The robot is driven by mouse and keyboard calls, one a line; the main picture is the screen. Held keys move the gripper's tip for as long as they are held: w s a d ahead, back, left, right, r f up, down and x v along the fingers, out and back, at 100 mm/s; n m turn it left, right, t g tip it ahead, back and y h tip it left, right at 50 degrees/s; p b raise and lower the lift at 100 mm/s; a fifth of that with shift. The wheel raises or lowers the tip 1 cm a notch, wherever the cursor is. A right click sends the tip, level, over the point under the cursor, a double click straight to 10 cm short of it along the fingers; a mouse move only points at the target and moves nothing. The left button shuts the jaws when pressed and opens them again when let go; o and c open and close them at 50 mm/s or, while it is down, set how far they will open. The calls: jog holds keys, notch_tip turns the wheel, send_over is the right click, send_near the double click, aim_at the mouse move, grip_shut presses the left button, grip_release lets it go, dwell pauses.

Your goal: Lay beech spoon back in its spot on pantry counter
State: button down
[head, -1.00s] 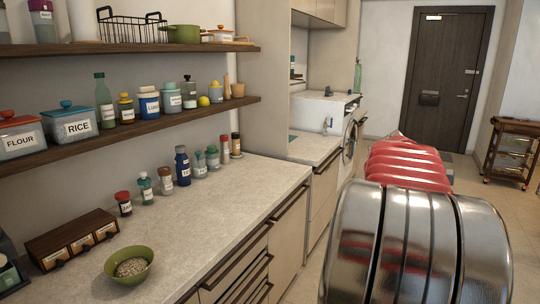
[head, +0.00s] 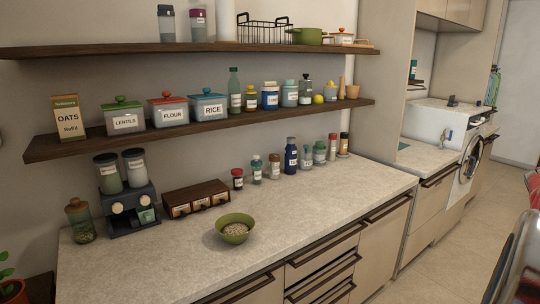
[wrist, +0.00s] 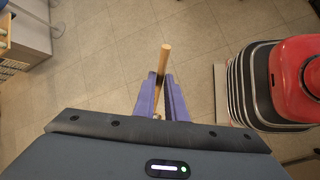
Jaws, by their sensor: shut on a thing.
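In the wrist view my gripper (wrist: 161,97) has its two purple fingers shut on the beech spoon (wrist: 165,58). The spoon's pale wooden stick reaches out past the fingertips over the tiled floor. Its other end is mostly hidden between the fingers. The pantry counter (head: 300,222) shows in the head view as a long pale speckled top below two shelves. My gripper and the spoon are not in the head view.
A green bowl of grain (head: 235,229) stands near the counter's front, beside a small wooden drawer box (head: 196,199). Several jars and bottles line the wall. Bare counter lies right of the bowl. A red and black rounded object (wrist: 270,85) is close right of my gripper.

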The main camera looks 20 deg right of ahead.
jog(key=w+a+f+m+y, duration=0.1)
jog(key=w+a+f, duration=0.35)
jog(key=w, duration=0.75)
jog(key=w+a+f+m, duration=0.1)
jog(key=w+a+f, duration=0.35)
jog(key=w, duration=0.75)
jog(key=w+a+f+m+y, duration=0.1)
jog(key=w+a+f, duration=0.35)
jog(key=w, duration=0.75)
jog(key=w+a+f+n+h, duration=0.1)
jog(key=w+a+f+n, duration=0.1)
jog(key=a, duration=1)
jog(key=w+a+f+n+h, duration=0.1)
jog(key=w+a+f, duration=0.4)
jog(key=a, duration=0.6)
jog(key=w+a+f+n+t+h, duration=0.1)
jog(key=w+a, duration=0.5)
jog(key=a, duration=0.6)
notch_tip(320, 180, down, 3)
jog(key=n+h, duration=0.1)
jog(key=n, duration=0.1)
jog(key=shift+w+a+r+n, duration=0.15)
jog(key=shift+w+a+n, duration=0.15)
jog(key=shift+n, duration=0.1)
